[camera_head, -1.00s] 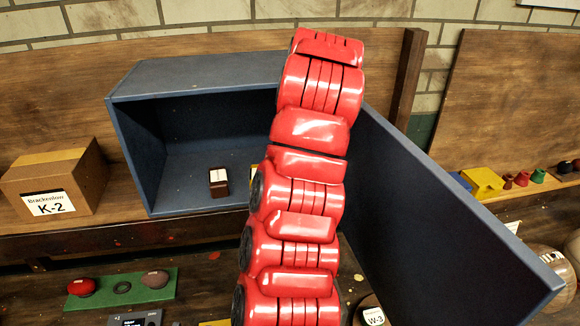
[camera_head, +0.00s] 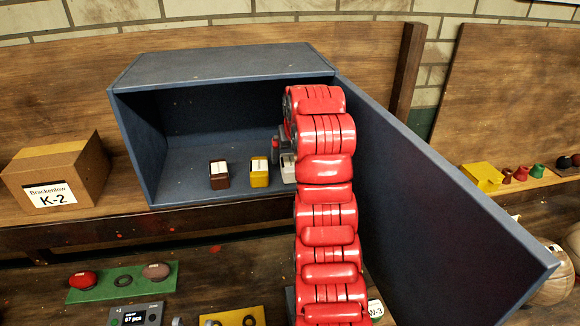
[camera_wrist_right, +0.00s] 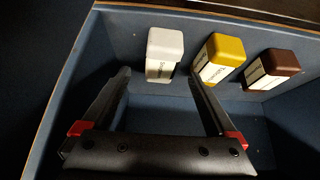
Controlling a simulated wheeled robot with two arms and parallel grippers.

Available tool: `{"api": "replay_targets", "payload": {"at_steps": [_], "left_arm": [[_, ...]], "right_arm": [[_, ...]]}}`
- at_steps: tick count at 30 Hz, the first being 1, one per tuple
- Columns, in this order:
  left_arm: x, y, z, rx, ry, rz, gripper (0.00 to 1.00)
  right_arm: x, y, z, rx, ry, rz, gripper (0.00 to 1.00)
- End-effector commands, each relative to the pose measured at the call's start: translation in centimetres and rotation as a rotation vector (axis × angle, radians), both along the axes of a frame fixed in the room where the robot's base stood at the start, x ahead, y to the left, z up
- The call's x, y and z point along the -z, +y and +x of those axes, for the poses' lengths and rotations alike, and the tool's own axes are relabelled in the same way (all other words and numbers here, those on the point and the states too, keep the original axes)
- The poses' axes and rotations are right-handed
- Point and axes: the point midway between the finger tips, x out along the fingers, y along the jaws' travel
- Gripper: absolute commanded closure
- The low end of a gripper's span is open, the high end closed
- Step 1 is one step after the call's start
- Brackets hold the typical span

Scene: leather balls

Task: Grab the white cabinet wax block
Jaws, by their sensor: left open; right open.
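The white wax block (camera_wrist_right: 163,54) stands in the open blue cabinet (camera_head: 222,63). In the head view the white block (camera_head: 288,170) is partly hidden by my right arm. A yellow block (camera_head: 259,172) and a dark brown block (camera_head: 219,174) stand to its left there. In the right wrist view the yellow block (camera_wrist_right: 219,59) and brown block (camera_wrist_right: 272,68) are to its right. My right gripper (camera_wrist_right: 160,76) is open and empty. Its two fingertips point toward the white block, one on each side in the picture; I cannot tell the remaining gap. My left gripper is not in view.
The open cabinet door (camera_head: 440,190) stands close to the right of my arm. A cardboard box (camera_head: 85,170) labelled K-2 is left of the cabinet. A green board (camera_head: 122,284) and a small display device (camera_head: 137,315) lie in front, below the shelf.

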Motion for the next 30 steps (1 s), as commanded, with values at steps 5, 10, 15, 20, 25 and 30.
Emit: {"api": "replay_targets", "payload": {"at_steps": [5, 10, 15, 20, 25, 30], "left_arm": [[-0.8, 0.0, 0.0, 0.0, 0.0, 0.0, 0.5], [-3.1, 0.0, 0.0, 0.0, 0.0, 0.0, 0.5], [-3.8, 0.0, 0.0, 0.0, 0.0, 0.0, 0.5], [-3.7, 0.0, 0.0, 0.0, 0.0, 0.0, 0.5], [-3.7, 0.0, 0.0, 0.0, 0.0, 0.0, 0.5], [-3.7, 0.0, 0.0, 0.0, 0.0, 0.0, 0.5]], "right_arm": [[0.8, -0.1, 0.7, 0.002, 0.002, -0.004, 0.07], [2.4, 0.4, 1.7, -0.002, 0.009, -0.003, 0.07], [4.0, 0.6, 2.6, 0.001, 0.004, 0.0, 0.07], [4.3, 0.7, 2.7, -0.001, 0.0, 0.001, 0.07], [4.3, 0.7, 2.7, -0.001, 0.0, 0.001, 0.25], [4.3, 0.6, 2.7, -0.001, 0.0, 0.001, 0.55]]}}
